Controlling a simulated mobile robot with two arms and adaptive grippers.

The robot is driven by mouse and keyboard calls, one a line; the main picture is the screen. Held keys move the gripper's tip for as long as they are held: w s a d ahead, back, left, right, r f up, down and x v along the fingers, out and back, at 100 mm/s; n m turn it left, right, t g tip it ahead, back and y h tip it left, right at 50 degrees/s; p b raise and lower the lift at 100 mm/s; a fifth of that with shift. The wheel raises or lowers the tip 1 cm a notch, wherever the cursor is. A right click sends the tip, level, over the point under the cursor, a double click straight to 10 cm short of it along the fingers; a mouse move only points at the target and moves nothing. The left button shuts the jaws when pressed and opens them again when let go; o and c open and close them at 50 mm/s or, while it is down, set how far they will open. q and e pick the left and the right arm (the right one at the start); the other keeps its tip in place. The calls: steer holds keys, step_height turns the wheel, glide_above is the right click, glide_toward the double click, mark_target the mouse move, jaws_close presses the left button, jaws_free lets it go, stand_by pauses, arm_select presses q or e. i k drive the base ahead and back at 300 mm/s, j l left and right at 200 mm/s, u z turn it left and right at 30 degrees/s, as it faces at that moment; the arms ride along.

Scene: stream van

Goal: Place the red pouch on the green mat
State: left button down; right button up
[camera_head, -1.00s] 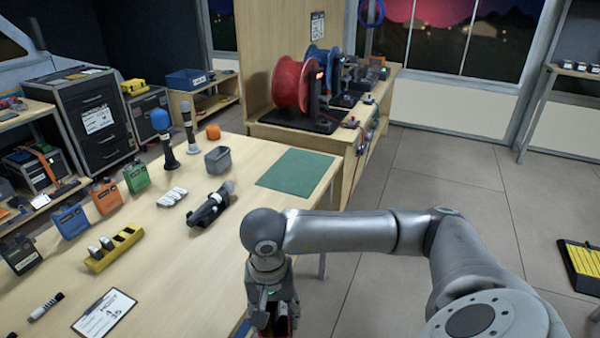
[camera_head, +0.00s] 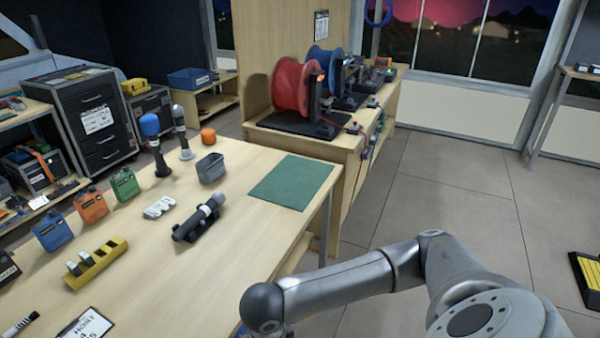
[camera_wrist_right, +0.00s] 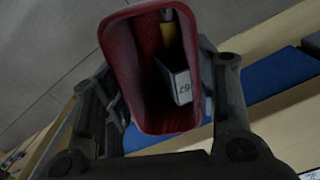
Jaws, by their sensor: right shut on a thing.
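The red pouch (camera_wrist_right: 124,62) shows in the right wrist view with its open top facing the camera. A grey labelled block and a thin yellow item are inside it. My right gripper (camera_wrist_right: 160,88) is shut on the pouch, one finger on each side. In the head view the pouch and the right fingers are below the picture's edge; only the arm and wrist joint show, beside the table's near right edge. The green mat (camera_head: 291,183) lies flat and bare on the table's far right corner. My left gripper is not in view.
A grey bin (camera_head: 211,168) and a black holder with a microphone (camera_head: 200,218) stand left of the mat. A yellow holder (camera_head: 95,264) and coloured packs are farther left. Red (camera_head: 292,86) and blue reels stand on the bench behind. The table's near right part is clear.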

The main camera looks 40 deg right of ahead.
mark_target(294, 179)
steer(key=i+l, duration=0.1)
steer(key=l, duration=0.3)
steer(key=i+l, duration=0.1)
steer(key=l, duration=0.3)
steer(key=i+l, duration=0.1)
steer(key=l, duration=0.3)
steer(key=i+l, duration=0.1)
steer(key=l, duration=0.35)
